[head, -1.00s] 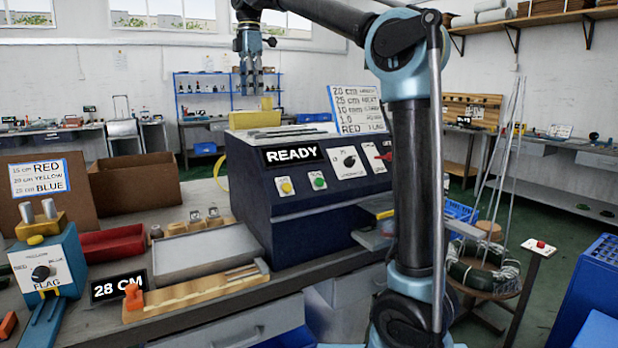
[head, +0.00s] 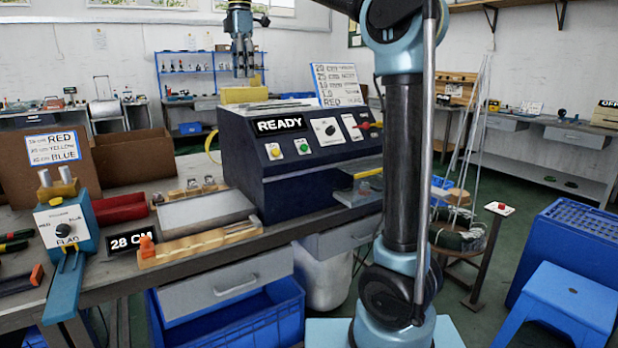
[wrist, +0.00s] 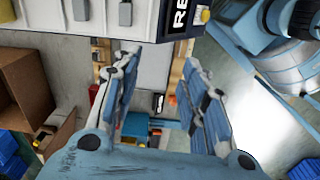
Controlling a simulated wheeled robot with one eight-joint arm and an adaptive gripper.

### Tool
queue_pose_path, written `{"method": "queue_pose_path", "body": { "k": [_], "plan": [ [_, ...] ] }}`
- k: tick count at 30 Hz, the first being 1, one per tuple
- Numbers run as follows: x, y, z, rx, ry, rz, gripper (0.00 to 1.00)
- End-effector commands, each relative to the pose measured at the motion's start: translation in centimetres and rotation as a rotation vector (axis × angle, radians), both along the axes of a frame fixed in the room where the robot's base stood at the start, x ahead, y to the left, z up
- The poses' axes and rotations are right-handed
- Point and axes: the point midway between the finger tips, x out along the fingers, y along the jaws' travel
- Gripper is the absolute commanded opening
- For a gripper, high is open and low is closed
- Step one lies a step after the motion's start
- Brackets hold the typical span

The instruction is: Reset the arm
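My arm stands at the right of the dark blue machine (head: 300,170), with its upper link reaching out of the top of the head view. My gripper (head: 243,74) hangs pointing down above the top of the machine, near a yellow block (head: 243,95). In the wrist view, my gripper (wrist: 160,62) has its two blue fingers spread well apart with nothing between them. The bench and a small blue device show beyond and below them. The machine's sign (head: 279,124) reads READY. Whether the fingertips clear the yellow block is hard to tell.
On the bench are a flag device (head: 66,228), a 28 CM display (head: 132,241), a wooden fixture (head: 200,246), a grey tray (head: 205,211) and a red bin (head: 120,208). Cardboard boxes (head: 133,158) stand behind.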

Motion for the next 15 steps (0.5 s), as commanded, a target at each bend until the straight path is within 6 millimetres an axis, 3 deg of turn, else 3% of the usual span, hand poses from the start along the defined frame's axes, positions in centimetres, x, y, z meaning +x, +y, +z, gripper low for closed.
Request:
{"method": "queue_pose_path", "body": {
  "k": [8,15],
  "plan": [
    [-0.4,-4.3,-1.8,0.010,-0.014,-0.157,0.40],
    [-1.2,-10.8,-5.6,0.027,-0.030,-0.402,0.40]
  ]
}}
